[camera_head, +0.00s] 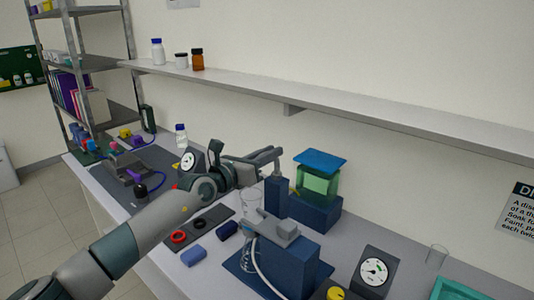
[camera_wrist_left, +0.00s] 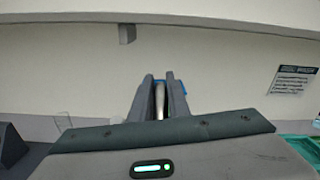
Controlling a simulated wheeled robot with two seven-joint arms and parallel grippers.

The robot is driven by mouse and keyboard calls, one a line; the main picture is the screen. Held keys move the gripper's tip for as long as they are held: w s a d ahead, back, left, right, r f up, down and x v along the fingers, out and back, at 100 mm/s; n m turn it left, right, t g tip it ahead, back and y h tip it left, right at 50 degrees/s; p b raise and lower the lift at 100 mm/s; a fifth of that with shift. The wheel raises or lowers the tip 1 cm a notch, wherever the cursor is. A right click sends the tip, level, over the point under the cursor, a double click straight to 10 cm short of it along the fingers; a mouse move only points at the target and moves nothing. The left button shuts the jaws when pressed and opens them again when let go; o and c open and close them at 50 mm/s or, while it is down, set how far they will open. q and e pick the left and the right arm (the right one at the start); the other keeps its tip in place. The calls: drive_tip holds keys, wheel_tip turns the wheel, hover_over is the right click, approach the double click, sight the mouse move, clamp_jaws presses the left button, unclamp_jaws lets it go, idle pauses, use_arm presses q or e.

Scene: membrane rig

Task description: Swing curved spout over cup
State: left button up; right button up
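My left gripper (camera_head: 277,157) reaches in from the left, above the blue post (camera_head: 277,190) of the rig. In the left wrist view its two fingers (camera_wrist_left: 161,98) stand close together on either side of a pale rod (camera_wrist_left: 159,103), which looks like the curved spout. The fingers look shut on it; its far end and curve are hidden. A clear glass cup (camera_head: 252,200) stands left of the blue block with a grey top plate (camera_head: 283,229), below my wrist. I cannot tell whether the spout is over it. My right gripper is not in view.
A green container with a blue lid (camera_head: 320,159) stands on a blue block just behind the gripper. A gauge (camera_head: 374,272), another clear glass (camera_head: 437,256) and a teal tray (camera_head: 462,291) are at the right. A long shelf (camera_head: 340,107) runs above.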

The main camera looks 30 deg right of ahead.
use_arm(q)
drive_tip(key=o, duration=0.4)
drive_tip(key=shift+s+d+f, duration=0.15)
drive_tip(key=shift+s+f, duration=0.05)
drive_tip(key=shift+s, duration=0.1)
drive_tip(key=shift+r, duration=0.15)
drive_tip(key=shift+w+a, duration=0.1)
drive_tip(key=shift+a, duration=0.1)
drive_tip(key=shift+a+p, duration=0.35)
drive_tip(key=shift+a, duration=0.05)
drive_tip(key=v, duration=0.4)
drive_tip(key=shift+s+a+p, duration=0.15)
drive_tip(key=shift+s+p, duration=0.15)
drive_tip(key=b+v, duration=0.3)
drive_tip(key=v, duration=0.8)
drive_tip(key=shift+s+a+b, duration=0.25)
drive_tip(key=shift+a+b, duration=0.05)
drive_tip(key=shift+b, duration=0.1)
